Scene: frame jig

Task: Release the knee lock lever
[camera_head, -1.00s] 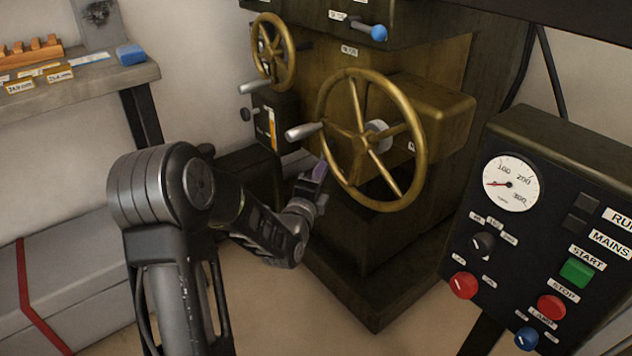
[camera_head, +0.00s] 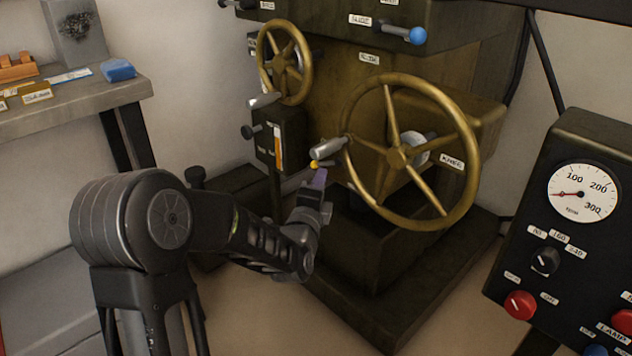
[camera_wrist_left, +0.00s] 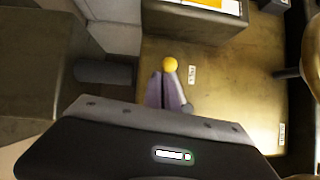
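The knee lock lever shows as a small yellow knob (camera_head: 315,163) low on the machine front, just below the silver handle of the large handwheel. In the left wrist view the yellow knob (camera_wrist_left: 170,65) sits right at the fingertips, beside a small label. My left gripper (camera_head: 320,178) reaches up to it from below. In the left wrist view its purple fingers (camera_wrist_left: 166,90) lie close together, with hardly any gap. The knob shows beyond the tips, not between them; whether they touch is unclear. My right gripper is not in view.
The large brass handwheel (camera_head: 399,155), labelled KNEE, stands close to the right of my left gripper. A smaller handwheel (camera_head: 285,62) and a dark box (camera_head: 279,139) are up to the left. A control panel (camera_head: 560,245) stands at right, a bench (camera_head: 75,105) at left.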

